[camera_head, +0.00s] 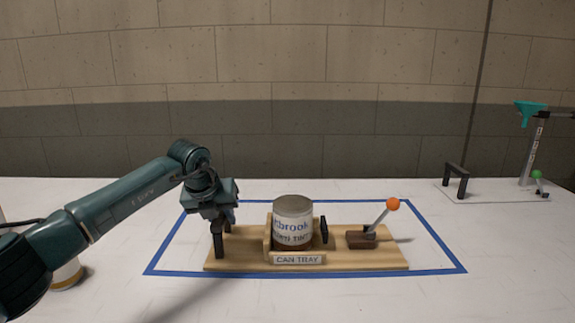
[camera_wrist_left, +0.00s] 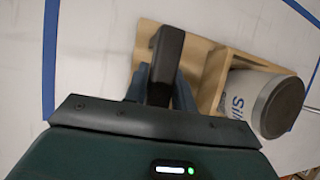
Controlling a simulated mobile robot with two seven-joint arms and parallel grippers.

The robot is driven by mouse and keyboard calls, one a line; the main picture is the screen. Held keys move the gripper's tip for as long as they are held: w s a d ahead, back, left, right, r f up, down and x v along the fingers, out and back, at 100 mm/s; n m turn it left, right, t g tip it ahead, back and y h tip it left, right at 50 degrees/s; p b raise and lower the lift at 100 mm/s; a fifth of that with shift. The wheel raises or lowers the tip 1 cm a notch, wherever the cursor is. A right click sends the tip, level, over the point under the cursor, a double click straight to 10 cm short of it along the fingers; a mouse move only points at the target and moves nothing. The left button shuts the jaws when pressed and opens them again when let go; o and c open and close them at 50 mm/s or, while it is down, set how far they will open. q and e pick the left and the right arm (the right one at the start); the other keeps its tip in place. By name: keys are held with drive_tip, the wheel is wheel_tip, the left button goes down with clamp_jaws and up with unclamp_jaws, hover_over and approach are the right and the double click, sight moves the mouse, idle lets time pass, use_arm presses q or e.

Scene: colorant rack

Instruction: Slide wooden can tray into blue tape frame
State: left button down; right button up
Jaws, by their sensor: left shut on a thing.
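The wooden can tray (camera_head: 340,264), labelled "CAN TRAY", lies flat on the white table. In the head view it appears inside the blue tape frame (camera_head: 305,274), with its front edge close to the front tape. A labelled metal can (camera_head: 293,225) stands upright in the tray's holder and also shows in the left wrist view (camera_wrist_left: 272,100). My left gripper (camera_head: 221,222) is shut on the black handle (camera_head: 219,246) at the tray's left end. The handle shows between the fingers in the left wrist view (camera_wrist_left: 165,65). My right gripper is not in view.
An orange-knobbed lever (camera_head: 392,205) stands on the tray's right part. A black bracket (camera_head: 457,180) and a stand with a teal funnel (camera_head: 530,113) are at the back right. A partly hidden white container (camera_head: 67,274) stands at the left. Table right of the frame is clear.

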use_arm(q)
drive_tip(key=shift+w+r+p, duration=0.1)
drive_tip(key=shift+w+p, duration=0.5)
drive_tip(key=shift+w, duration=0.75)
